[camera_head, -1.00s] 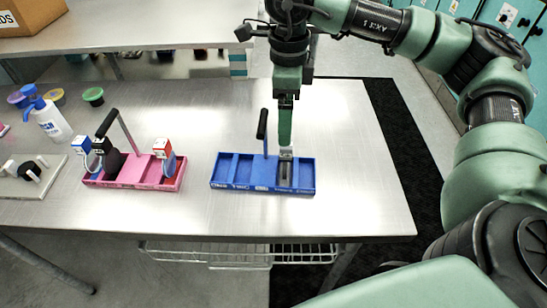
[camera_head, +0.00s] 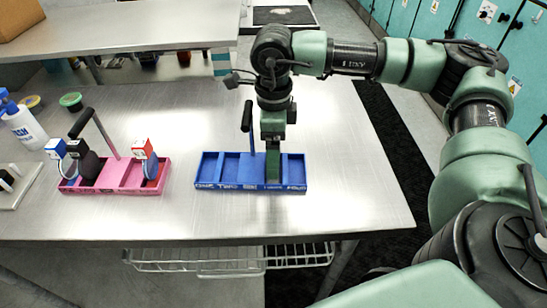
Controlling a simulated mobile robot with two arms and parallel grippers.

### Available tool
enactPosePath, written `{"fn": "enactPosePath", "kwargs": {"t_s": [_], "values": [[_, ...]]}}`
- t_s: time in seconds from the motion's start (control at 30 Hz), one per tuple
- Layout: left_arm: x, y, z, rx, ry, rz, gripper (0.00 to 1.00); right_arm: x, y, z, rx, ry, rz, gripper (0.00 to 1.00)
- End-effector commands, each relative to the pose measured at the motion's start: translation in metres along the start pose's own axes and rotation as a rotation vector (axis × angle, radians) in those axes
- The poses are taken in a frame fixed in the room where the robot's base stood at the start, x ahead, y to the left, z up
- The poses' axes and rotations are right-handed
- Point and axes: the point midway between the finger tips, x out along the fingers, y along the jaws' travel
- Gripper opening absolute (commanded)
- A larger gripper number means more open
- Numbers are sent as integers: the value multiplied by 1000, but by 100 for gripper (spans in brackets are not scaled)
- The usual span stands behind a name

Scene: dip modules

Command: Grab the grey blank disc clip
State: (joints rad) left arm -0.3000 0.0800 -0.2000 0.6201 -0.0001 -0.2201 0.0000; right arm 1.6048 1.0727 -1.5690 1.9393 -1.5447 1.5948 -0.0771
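My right gripper (camera_head: 272,178) reaches straight down into the right part of the blue tray (camera_head: 208,170). I see it edge-on, so its finger gap and anything between the fingers are hidden. I cannot make out a grey blank disc clip there. The pink tray (camera_head: 131,175) at the left holds several disc clips: one with a blue and white block (camera_head: 55,147), a dark disc (camera_head: 89,164) with a black block, and one with a red and white block (camera_head: 143,148). I cannot tell if any of these is the grey blank one. My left gripper is out of view.
The blue tray has an upright black handle (camera_head: 247,116) just left of my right gripper. The pink tray has a slanted handle (camera_head: 99,125). The table's right side is clear.

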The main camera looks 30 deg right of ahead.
Motion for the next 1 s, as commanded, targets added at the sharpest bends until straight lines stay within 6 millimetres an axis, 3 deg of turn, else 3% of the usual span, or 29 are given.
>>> {"fn": "enactPosePath", "kwargs": {"t_s": [0.2,0.43,0.67,1.0], "values": [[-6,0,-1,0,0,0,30,22,0,-1,2,0,1,92],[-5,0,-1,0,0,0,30,24,0,0,2,0,0,92],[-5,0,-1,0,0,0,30,24,0,0,2,0,0,28],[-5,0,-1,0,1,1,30,20,0,0,2,-2,-1,26]]}}
